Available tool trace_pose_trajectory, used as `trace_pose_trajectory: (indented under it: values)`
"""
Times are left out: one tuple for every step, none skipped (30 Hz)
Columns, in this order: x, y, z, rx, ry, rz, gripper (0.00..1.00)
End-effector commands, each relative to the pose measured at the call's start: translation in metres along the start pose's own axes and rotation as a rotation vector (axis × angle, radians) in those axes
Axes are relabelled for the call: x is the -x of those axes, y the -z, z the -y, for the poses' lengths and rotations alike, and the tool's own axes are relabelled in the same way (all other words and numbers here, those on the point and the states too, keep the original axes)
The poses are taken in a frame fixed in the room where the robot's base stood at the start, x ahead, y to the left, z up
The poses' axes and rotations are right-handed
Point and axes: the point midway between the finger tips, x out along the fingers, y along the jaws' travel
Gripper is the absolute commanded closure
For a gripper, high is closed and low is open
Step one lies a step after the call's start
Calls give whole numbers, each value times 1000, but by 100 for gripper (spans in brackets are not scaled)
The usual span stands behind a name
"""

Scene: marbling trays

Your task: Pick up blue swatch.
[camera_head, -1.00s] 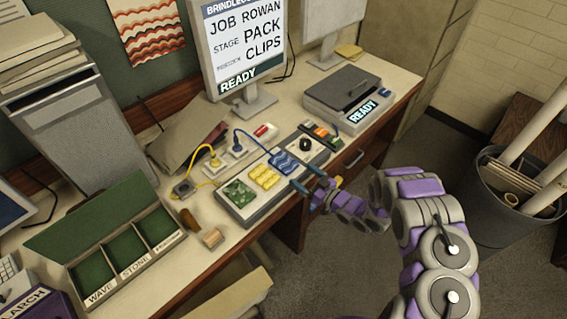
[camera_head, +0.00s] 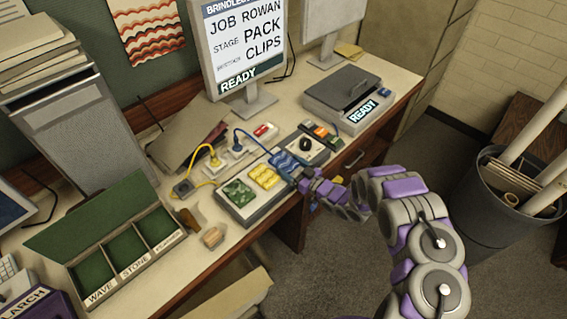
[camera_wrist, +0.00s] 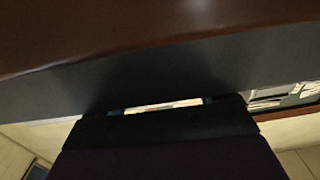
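The blue swatch (camera_head: 283,160) is a wavy blue piece on the grey tray (camera_head: 232,213) at the desk's front edge, right of the yellow swatch (camera_head: 264,176) and the green swatch (camera_head: 240,193). My gripper (camera_head: 291,172) is at the near side of the blue swatch, with its fingertips close to or over it. Contact cannot be told. In the wrist view two dark blue fingertips (camera_wrist: 162,106) show apart, with a pale and reddish strip between them. A dark surface fills most of that view, and the swatch is not clear there.
A dial panel (camera_head: 307,146) is just right of the swatch. Blue and yellow cables run behind the tray. A green three-part box (camera_head: 175,250) labelled WAVE and STONE is at the left. A scale-like device (camera_head: 347,97) stands at the right.

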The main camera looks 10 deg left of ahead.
Motion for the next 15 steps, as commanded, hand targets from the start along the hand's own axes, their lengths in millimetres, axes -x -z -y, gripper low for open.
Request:
trace_pose_trajectory:
  values:
    - [0,-1,0,-1,1,1,24]
    - [0,-1,0,-1,1,1,27]
    - [0,-1,0,-1,1,1,31]
    - [0,-1,0,-1,1,1,33]
    - [0,-1,0,-1,1,1,36]
    - [0,-1,0,-1,1,1,40]
    - [0,-1,0,-1,1,1,43]
    - [0,-1,0,-1,1,1,46]
    - [0,-1,0,-1,1,1,50]
    - [0,-1,0,-1,1,1,50]
    - [0,-1,0,-1,1,1,50]
    - [0,-1,1,-1,1,1,50]
    - [0,-1,1,-1,1,1,50]
    - [0,-1,1,-1,1,1,50]
    - [0,-1,1,-1,1,1,50]
